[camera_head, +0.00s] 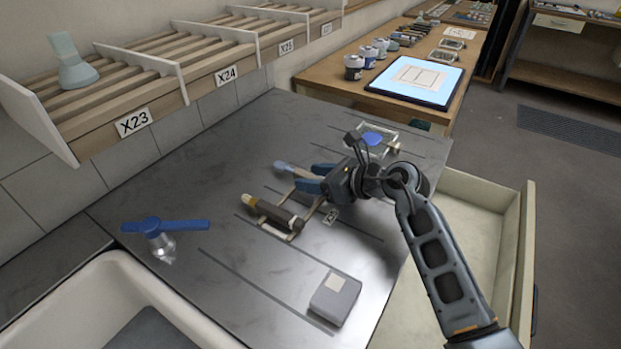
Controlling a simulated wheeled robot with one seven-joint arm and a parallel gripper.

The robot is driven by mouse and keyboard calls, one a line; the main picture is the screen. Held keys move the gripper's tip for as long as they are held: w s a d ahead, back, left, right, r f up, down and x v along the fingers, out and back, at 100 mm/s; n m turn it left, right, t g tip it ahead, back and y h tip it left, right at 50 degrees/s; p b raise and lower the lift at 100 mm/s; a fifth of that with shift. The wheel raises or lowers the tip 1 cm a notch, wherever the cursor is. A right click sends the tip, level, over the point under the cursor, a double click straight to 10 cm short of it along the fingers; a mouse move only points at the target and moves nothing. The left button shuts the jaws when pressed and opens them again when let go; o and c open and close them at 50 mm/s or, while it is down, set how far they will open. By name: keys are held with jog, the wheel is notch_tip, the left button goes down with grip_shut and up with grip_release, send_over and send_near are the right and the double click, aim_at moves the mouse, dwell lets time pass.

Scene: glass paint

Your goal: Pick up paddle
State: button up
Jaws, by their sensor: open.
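A slim tool with a light blue-grey rounded end (283,166), which looks like the paddle, lies on the dark worktop near the middle, toward the back. Its other end runs toward my gripper (309,179) and is hidden there. My gripper has dark blue fingers, is open, and points left, low over the worktop. The fingers are around or just above the tool; I cannot tell whether they touch it.
A brush with a dark handle (279,214) lies on a light wooden rack (305,215) in front of my gripper. A grey box (335,298) is nearer. A blue-topped clear object (163,230) stands left, beside the white sink (105,275). An open drawer (470,220) is right.

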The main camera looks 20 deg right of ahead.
grip_shut()
dwell(0.3)
